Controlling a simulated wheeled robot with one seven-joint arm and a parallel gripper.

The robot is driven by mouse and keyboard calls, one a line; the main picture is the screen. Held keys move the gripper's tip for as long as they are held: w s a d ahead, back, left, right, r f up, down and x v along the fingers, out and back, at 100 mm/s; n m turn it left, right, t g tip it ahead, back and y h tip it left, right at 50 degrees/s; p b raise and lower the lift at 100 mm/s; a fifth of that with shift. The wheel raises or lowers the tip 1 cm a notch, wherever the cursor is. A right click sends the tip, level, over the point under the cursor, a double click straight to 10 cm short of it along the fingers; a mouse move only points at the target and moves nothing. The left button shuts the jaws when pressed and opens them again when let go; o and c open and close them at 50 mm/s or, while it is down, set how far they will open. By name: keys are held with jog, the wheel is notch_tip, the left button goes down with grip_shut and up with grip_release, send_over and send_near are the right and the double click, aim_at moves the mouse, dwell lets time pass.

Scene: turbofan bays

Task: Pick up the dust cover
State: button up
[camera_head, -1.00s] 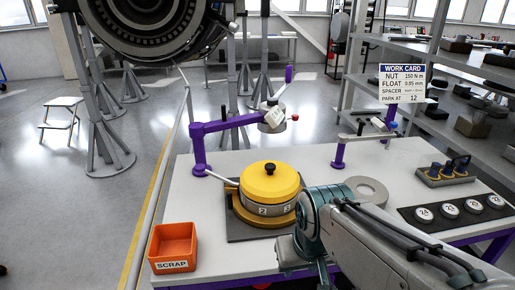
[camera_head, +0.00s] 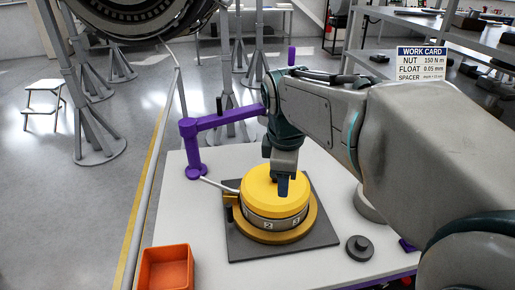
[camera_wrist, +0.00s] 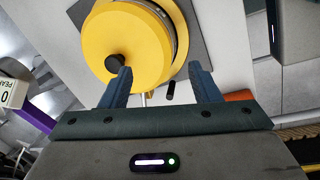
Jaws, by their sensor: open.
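The dust cover is likely the yellow round lid (camera_head: 262,188) on the numbered drum, which stands on a dark square plate (camera_head: 240,246). My gripper (camera_head: 283,188) points down over the lid's right part and hides its black knob in the head view. In the wrist view the yellow lid (camera_wrist: 105,30) fills the upper middle, with the black knob (camera_wrist: 115,63) beside the left fingertip. My gripper's two blue fingers (camera_wrist: 161,70) are apart with nothing held between them. The knob is not between them; contact with the lid cannot be told.
A purple jointed arm (camera_head: 215,120) stands on the white table (camera_head: 205,225) behind the lid. An orange bin (camera_head: 165,268) is at the front left. A dark round knobbed piece (camera_head: 360,248) lies right of the plate. A work card (camera_head: 420,62) stands behind my arm.

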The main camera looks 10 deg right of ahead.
jog(key=w+r+n, duration=0.5)
jog(key=w+n, duration=0.3)
jog(key=n, duration=0.5)
send_over(276, 182)
jog(key=shift+g, duration=0.4)
jog(key=f, duration=0.5)
jog(key=a+f, duration=0.1)
jog(key=f, duration=0.2)
jog(key=shift+w+p, duration=0.15)
jog(key=shift+p, duration=0.15)
jog(key=f, duration=0.3)
jog(key=d+f, duration=0.1)
jog(key=f, duration=0.1)
jog(key=shift+w, duration=0.25)
jog(key=shift+r, duration=0.1)
jog(key=c, duration=1.1)
